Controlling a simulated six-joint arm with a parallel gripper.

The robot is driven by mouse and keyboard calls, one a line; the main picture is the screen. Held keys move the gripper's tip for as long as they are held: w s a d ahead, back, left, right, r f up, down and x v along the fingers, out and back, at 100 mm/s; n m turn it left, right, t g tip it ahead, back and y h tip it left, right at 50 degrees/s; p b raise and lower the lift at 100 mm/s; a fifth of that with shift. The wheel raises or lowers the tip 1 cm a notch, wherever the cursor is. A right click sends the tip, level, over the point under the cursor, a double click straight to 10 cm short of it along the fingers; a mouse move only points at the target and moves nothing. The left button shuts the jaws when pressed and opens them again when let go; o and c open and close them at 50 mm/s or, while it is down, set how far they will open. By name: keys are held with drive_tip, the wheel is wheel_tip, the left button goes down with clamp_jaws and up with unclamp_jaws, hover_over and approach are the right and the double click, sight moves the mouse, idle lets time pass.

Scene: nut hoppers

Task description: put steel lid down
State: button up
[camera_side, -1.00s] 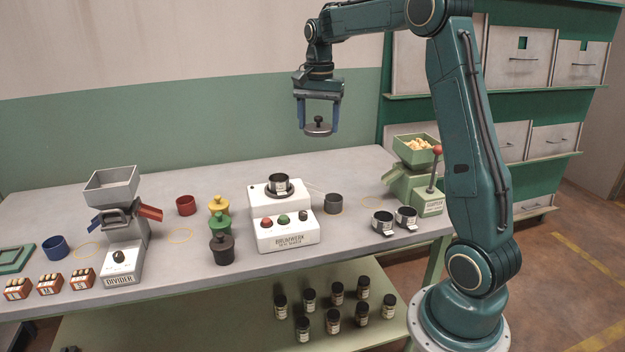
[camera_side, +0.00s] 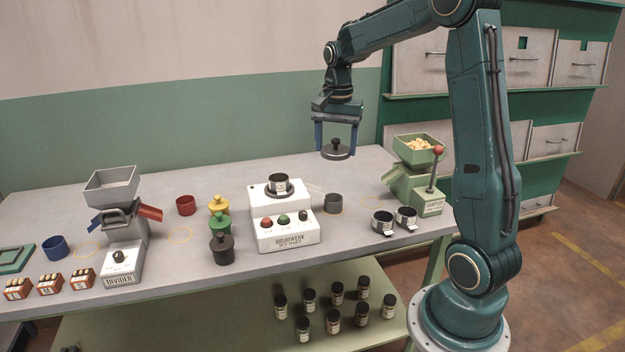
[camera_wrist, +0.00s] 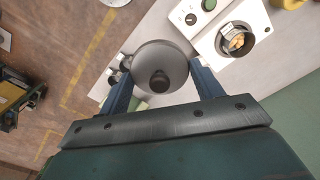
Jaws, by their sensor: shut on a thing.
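The steel lid (camera_side: 335,153) is a round grey disc with a dark knob. It hangs level between the blue fingers of my gripper (camera_side: 337,138), above the back part of the bench and apart from it. In the wrist view the steel lid (camera_wrist: 160,62) sits between the two fingertips (camera_wrist: 160,82), which are shut on it. Below the lid, a little left, a dark grey cup (camera_side: 333,204) stands on the bench.
The white machine (camera_side: 287,237) with a steel cup (camera_side: 279,181) on top stands left of the lid; the cup holds nut pieces in the wrist view (camera_wrist: 237,42). The green sampler (camera_side: 405,190) with a red-knobbed lever stands right. Two labelled cups (camera_side: 382,223) stand near the front edge.

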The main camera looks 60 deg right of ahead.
wheel_tip(320, 180, down, 14)
drive_tip(key=shift+r, duration=0.25)
drive_tip(key=shift+f, duration=0.1)
drive_tip(key=shift+f, duration=2)
drive_tip(key=shift+f, duration=0.6)
drive_tip(key=o, duration=1)
drive_tip(key=shift+r, duration=0.1)
wheel_tip(320, 180, up, 13)
